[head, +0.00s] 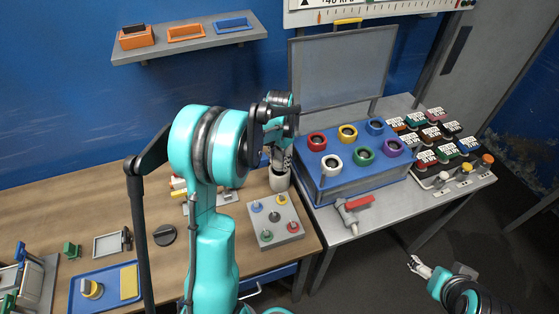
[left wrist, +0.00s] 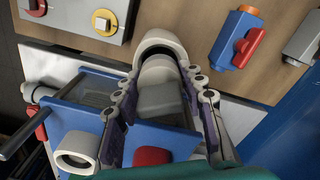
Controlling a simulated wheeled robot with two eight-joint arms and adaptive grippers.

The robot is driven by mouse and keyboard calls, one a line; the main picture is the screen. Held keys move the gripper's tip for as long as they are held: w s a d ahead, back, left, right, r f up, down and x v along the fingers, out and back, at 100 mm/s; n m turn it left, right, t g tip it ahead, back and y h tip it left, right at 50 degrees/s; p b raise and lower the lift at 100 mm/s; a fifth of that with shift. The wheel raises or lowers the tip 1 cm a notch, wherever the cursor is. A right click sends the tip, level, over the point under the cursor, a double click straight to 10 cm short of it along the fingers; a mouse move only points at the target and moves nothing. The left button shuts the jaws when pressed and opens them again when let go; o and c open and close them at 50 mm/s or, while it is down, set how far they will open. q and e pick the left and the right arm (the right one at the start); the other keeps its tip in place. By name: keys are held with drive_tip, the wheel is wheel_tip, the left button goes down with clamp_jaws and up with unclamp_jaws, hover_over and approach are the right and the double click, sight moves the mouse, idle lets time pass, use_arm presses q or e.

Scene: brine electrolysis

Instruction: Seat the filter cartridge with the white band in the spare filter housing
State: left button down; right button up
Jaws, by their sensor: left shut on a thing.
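My left gripper (head: 281,150) points down over the white cylindrical housing (head: 279,180) at the right end of the wooden bench. In the left wrist view its two fingers (left wrist: 163,112) are shut on a pale grey-white cartridge (left wrist: 160,97). The cartridge lines up with the dark mouth of the white housing (left wrist: 160,38). How far its far end is inside I cannot tell. The white band is not clear, as the fingers cover part of the cartridge. My right gripper (head: 420,266) is low at the right, away from the benches; its jaws are too small to read.
A blue box (head: 350,182) with several coloured rings stands close on the right, lid raised. A grey plate (head: 275,222) with coloured knobs is in front of the housing. A red-handled valve (head: 352,208) lies by the box. Labelled coloured parts (head: 440,140) fill the far right.

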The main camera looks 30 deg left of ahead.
use_arm(q)
drive_tip(key=shift+f+b, duration=0.95)
drive_tip(key=shift+f, duration=0.1)
idle(1.0)
drive_tip(key=shift+r, duration=0.2)
idle(1.0)
drive_tip(key=shift+f+b, duration=0.2)
drive_tip(key=shift+b, duration=0.25)
idle(1.8)
drive_tip(key=shift+r, duration=0.2)
idle(0.4)
idle(1.1)
drive_tip(key=shift+f, duration=0.15)
idle(0.6)
